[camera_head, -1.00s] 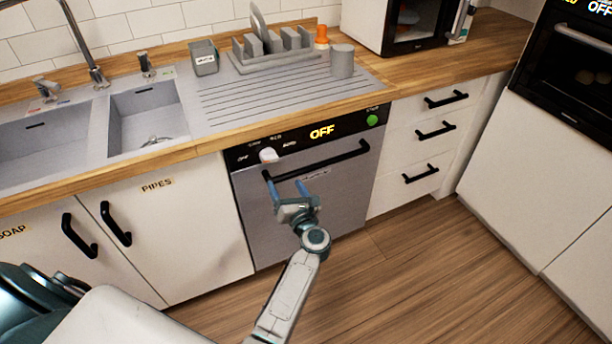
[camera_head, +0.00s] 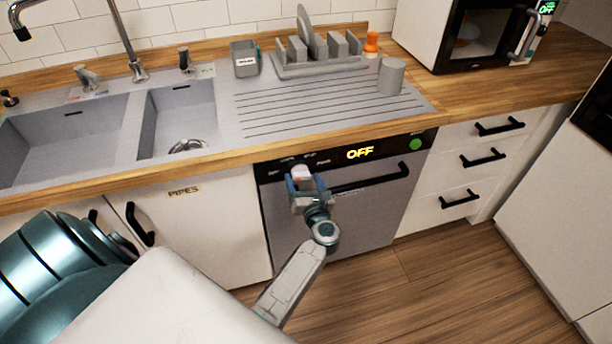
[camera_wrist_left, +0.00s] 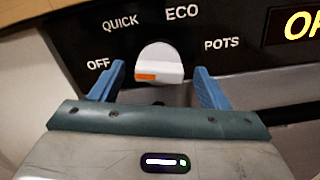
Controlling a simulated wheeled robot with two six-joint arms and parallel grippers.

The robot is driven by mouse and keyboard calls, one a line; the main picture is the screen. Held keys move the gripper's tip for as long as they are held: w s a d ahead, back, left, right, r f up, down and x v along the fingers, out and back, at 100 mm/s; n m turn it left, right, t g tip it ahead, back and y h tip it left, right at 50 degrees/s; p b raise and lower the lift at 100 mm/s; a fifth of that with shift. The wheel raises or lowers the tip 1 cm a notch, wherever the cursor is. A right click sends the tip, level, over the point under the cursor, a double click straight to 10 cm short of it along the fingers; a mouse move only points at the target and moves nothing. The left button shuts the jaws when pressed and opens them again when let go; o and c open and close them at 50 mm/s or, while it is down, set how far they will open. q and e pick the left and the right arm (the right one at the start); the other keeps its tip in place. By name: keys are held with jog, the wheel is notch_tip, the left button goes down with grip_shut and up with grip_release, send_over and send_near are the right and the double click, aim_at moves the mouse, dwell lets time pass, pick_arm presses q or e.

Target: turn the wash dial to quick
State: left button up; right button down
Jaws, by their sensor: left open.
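The wash dial (camera_head: 300,171) is a white knob on the dishwasher's black panel, and it also shows in the left wrist view (camera_wrist_left: 160,58). The labels OFF, QUICK, ECO and POTS run around it from left to right. An orange mark is on the dial's lower left part, on the OFF side. The lit display (camera_head: 360,153) reads OFF. My left gripper (camera_head: 304,186) is open in front of the dial. In the wrist view its blue fingers are on either side of the dial, with visible gaps. My right gripper is not in view.
The dishwasher's black bar handle (camera_head: 370,181) runs just right of the dial, close to my right-hand finger. A green button (camera_head: 416,144) is at the panel's right end. The wooden counter edge (camera_head: 230,158) overhangs above. The PIPES cupboard (camera_head: 205,225) stands left.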

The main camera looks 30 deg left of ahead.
pick_arm(q)
jog(key=c, duration=1)
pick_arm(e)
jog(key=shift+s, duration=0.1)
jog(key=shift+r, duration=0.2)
pick_arm(q)
jog(key=m+p, duration=0.2)
jog(key=m, duration=0.1)
jog(key=shift+r+m, duration=0.15)
jog(key=shift+m, duration=0.25)
jog(key=m+p, duration=0.2)
jog(key=m, duration=0.1)
jog(key=shift+m+p, duration=0.7)
jog(key=shift+m, duration=0.5)
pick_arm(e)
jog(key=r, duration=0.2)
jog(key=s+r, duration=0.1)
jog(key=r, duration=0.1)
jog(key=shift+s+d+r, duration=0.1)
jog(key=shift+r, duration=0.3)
pick_arm(q)
jog(key=shift+m, duration=0.4)
